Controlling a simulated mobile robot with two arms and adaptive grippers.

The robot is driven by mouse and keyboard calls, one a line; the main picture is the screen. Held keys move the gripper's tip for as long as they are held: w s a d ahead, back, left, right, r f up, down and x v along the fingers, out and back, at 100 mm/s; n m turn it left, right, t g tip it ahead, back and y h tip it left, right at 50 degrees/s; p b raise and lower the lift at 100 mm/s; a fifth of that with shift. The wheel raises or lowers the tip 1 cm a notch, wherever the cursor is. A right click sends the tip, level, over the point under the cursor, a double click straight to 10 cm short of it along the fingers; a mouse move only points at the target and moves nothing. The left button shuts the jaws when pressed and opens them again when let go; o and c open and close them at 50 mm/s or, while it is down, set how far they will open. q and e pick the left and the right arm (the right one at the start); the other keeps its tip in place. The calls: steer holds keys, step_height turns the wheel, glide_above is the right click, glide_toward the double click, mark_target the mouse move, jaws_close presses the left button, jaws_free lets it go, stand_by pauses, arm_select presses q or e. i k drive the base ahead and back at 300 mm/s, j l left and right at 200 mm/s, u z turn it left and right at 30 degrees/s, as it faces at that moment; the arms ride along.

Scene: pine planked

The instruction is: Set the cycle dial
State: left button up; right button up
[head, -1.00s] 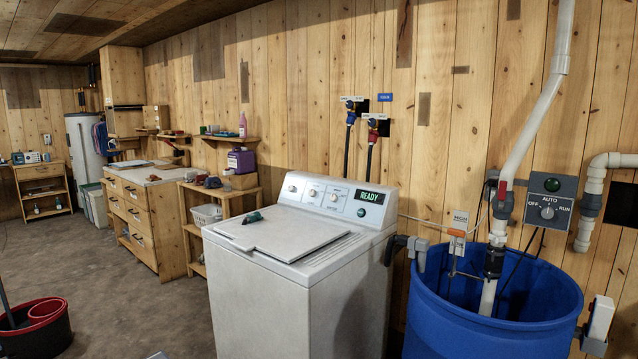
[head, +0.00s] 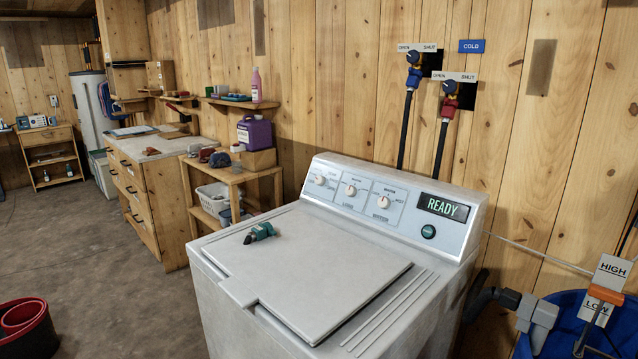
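The white top-loading washing machine (head: 330,330) stands in the middle of the head view with its lid (head: 305,265) shut. Its sloped control panel carries three dials in a row: a left dial (head: 321,180), a middle dial (head: 351,190) and a right dial (head: 383,202). Their small labels are too blurred to read surely, so I cannot tell which is the cycle dial. A display (head: 443,207) reads READY, with a dark round button (head: 428,231) below it. Neither of my grippers is in view.
The blue barrel (head: 560,322) and a HIGH/LOW float marker (head: 611,268) stand close at right. A shelf with a white basket (head: 212,200) is behind left.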

mark_target(320, 181)
steer(key=i+j+u, duration=0.1)
steer(key=j, duration=0.2)
steer(key=i+j+u, duration=0.1)
steer(key=j, duration=0.2)
steer(key=i+j+u, duration=0.6)
steer(key=i+j, duration=0.15)
steer(key=i+j+u, duration=0.3)
steer(key=i, duration=0.15)
steer(key=i+u, duration=0.35)
steer(key=i+z, duration=0.4)
steer(key=i+j+z, duration=0.35)
steer(key=i, duration=0.3)
steer(key=i+j+z, duration=0.25)
steer(key=i+z, duration=0.15)
steer(key=i, duration=0.1)
